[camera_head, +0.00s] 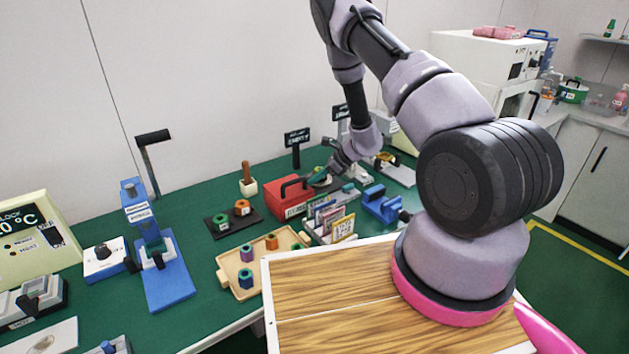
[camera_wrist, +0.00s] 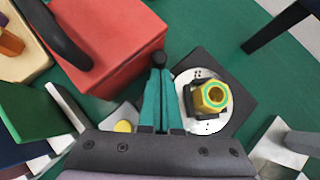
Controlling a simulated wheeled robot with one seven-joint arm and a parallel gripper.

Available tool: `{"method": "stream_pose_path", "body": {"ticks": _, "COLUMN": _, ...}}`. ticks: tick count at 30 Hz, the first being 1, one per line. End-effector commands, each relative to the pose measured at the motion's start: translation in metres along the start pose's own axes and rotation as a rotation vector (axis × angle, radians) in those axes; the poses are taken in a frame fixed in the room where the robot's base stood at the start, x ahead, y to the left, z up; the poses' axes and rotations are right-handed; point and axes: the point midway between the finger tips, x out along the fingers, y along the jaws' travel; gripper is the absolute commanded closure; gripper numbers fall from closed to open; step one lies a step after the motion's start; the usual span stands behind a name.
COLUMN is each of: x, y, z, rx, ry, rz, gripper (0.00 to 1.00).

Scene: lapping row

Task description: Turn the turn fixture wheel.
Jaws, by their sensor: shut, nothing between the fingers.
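In the wrist view a round white plate with small holes (camera_wrist: 208,125), which looks like the turn fixture wheel, lies on a dark square base (camera_wrist: 242,98). A yellow hexagonal part with a green ring (camera_wrist: 212,97) sits at its middle in a dark holder. My gripper (camera_wrist: 158,75) has its teal fingers together and empty, left of the plate. In the head view my gripper (camera_head: 323,176) is beside the red box, and the wheel is mostly hidden.
A red box with a black handle (camera_wrist: 105,40) stands close left of my gripper; it also shows in the head view (camera_head: 287,197). A card rack (camera_head: 330,222), a blue vise (camera_head: 381,205) and a wooden tray (camera_head: 232,268) stand nearby. Green bench top is clear behind the wheel.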

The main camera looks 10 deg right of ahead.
Motion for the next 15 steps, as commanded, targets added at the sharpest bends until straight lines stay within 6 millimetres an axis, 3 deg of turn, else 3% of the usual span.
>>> {"method": "stream_pose_path", "body": {"ticks": 15, "x": 0.0024, "y": -0.0004, "z": 0.0025, "rx": 0.039, "ry": 0.001, "rz": -0.039, "gripper": 1.00}}
